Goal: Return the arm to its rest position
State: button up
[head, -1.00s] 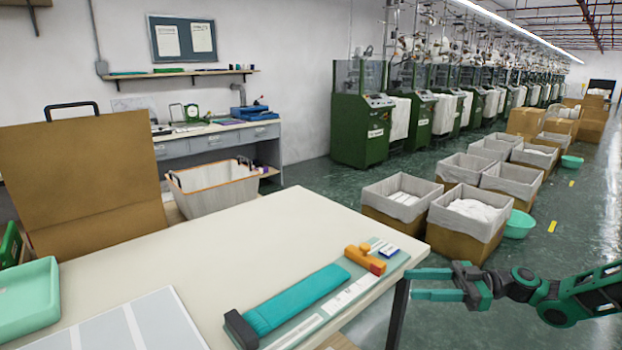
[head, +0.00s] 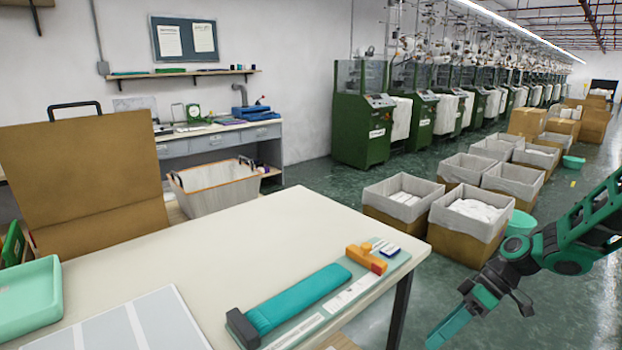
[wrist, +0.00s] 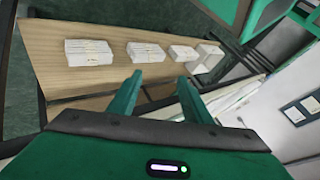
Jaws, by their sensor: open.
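My gripper (head: 446,328) is at the lower right of the head view, beside the right edge of the cream table (head: 230,240) and over the floor. It points down and to the left. In the wrist view my gripper (wrist: 160,85) shows two green fingers apart with nothing between them. My arm comes in from the right edge of the head view, with its links raised above the gripper. The gripper touches nothing that I can see.
A teal sleeve-like tool (head: 295,298) and an orange block (head: 366,257) lie near the table's right edge. Lined boxes (head: 460,240) stand on the floor behind my arm. The wrist view shows a wooden shelf (wrist: 110,25) with several white stacks (wrist: 90,52).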

jog(key=s+d+r+m+h, duration=0.2)
jog(key=s+d+r+m, duration=0.2)
jog(key=s, duration=0.3)
jog(key=s+d+r+m+t+h, duration=0.1)
jog(key=s+d+r+m+h, duration=0.2)
jog(key=s+m, duration=0.4)
jog(key=s+d+r+m+t+h, duration=0.1)
jog(key=s+d+r+m+h, duration=0.2)
jog(key=s+d+r+m, duration=0.2)
jog(key=s+r, duration=0.1)
jog(key=s, duration=0.2)
jog(key=shift+d+m, duration=0.15)
jog(key=shift+m, duration=0.15)
jog(key=shift+w, duration=0.2)
jog(key=shift+w+f+h, duration=0.25)
jog(key=shift+w+h, duration=0.05)
jog(key=shift+w, duration=0.2)
